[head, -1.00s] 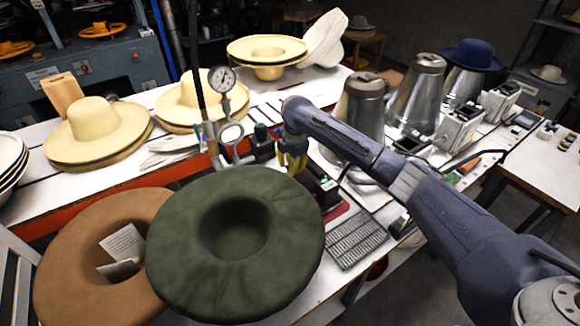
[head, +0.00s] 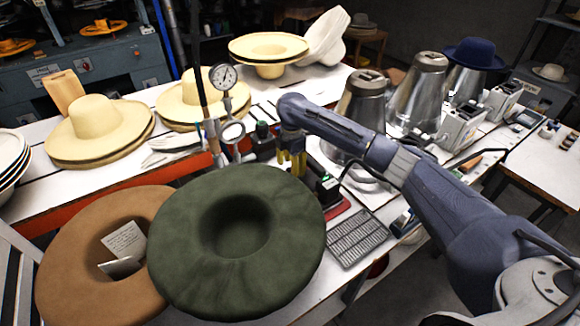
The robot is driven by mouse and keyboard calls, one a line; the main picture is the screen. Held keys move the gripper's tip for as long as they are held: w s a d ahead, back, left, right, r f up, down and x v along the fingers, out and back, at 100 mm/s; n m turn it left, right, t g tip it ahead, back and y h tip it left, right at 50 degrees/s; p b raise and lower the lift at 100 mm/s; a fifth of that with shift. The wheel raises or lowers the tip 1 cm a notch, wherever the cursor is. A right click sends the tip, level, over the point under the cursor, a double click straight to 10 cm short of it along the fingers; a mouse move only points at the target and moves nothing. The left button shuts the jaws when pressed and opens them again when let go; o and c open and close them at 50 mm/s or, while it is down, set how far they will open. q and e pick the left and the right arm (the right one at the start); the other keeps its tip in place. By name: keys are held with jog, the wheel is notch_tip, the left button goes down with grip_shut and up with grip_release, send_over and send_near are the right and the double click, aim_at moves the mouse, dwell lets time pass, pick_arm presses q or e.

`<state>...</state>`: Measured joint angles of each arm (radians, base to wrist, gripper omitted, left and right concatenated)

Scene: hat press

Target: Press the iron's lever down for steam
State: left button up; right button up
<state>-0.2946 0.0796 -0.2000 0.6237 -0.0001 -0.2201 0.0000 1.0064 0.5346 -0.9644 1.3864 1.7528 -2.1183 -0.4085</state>
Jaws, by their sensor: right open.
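A small dark device with a red base (head: 337,210) stands on the white table just behind the green hat; it appears to be the iron. Its lever cannot be made out. My right gripper (head: 293,170) points down beside the device's left side, with its yellowish fingers open and empty. The gap between fingers and device is too small to judge. The green hat (head: 285,265) hides the lower front of this area. My left gripper is not in view.
A pressure gauge (head: 222,77) on a metal pipe rises left of my gripper. Metal cones (head: 359,115) stand behind my right arm. A grey grid plate (head: 357,238) lies right of the green hat. A brown hat (head: 75,255) is at the front left.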

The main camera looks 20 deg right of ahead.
notch_tip(320, 180, up, 12)
jog(key=shift+s, duration=0.2)
dwell(0.6)
jog(key=shift+d, duration=0.1)
